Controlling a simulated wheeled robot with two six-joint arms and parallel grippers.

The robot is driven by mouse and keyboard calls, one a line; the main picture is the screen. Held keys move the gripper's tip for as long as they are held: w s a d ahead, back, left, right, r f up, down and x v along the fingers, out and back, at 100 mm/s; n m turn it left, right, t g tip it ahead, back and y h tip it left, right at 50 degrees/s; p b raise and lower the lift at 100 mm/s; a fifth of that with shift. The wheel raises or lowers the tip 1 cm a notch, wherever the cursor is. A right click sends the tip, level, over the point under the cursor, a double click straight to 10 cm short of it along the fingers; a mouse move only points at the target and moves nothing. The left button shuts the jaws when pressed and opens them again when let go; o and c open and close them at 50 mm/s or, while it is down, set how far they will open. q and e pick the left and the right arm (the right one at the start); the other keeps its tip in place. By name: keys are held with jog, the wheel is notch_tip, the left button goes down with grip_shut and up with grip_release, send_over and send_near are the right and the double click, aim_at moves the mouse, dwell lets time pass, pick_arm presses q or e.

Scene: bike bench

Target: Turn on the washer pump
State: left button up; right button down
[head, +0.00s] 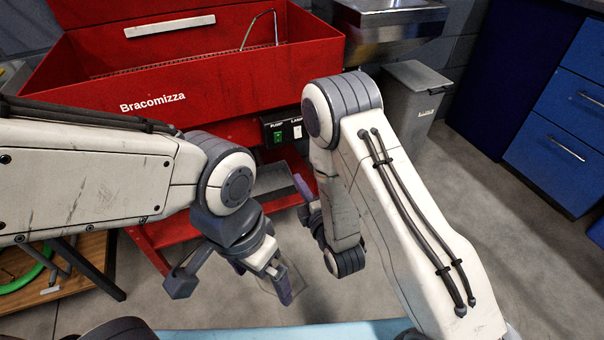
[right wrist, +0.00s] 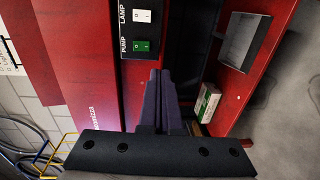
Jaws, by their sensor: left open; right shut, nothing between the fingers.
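The red parts washer (head: 225,100) stands ahead with its lid raised. A black switch box (head: 266,134) on its front carries a green switch marked PUMP (head: 278,137) and a white switch marked LAMP (head: 297,131). In the right wrist view the green pump switch (right wrist: 141,46) lies just beyond and left of my right fingertips, with the white lamp switch (right wrist: 142,16) above it. My right gripper (right wrist: 160,74) is shut and empty, apparently apart from the switch. The switch's on or off position is unclear. My left gripper (head: 278,280) hangs open and empty, low in front of the washer.
A small white-and-green box (right wrist: 207,102) sits near a grey tray (right wrist: 243,41) on the washer's lower part. A grey bin (head: 412,105) and blue cabinets (head: 550,120) stand right. A green hose (head: 30,275) lies at left. Open floor is at right.

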jog(key=shift+s+d+p, duration=0.1)
jog(key=shift+s+p, duration=0.2)
jog(key=shift+p, duration=0.1)
dwell(0.4)
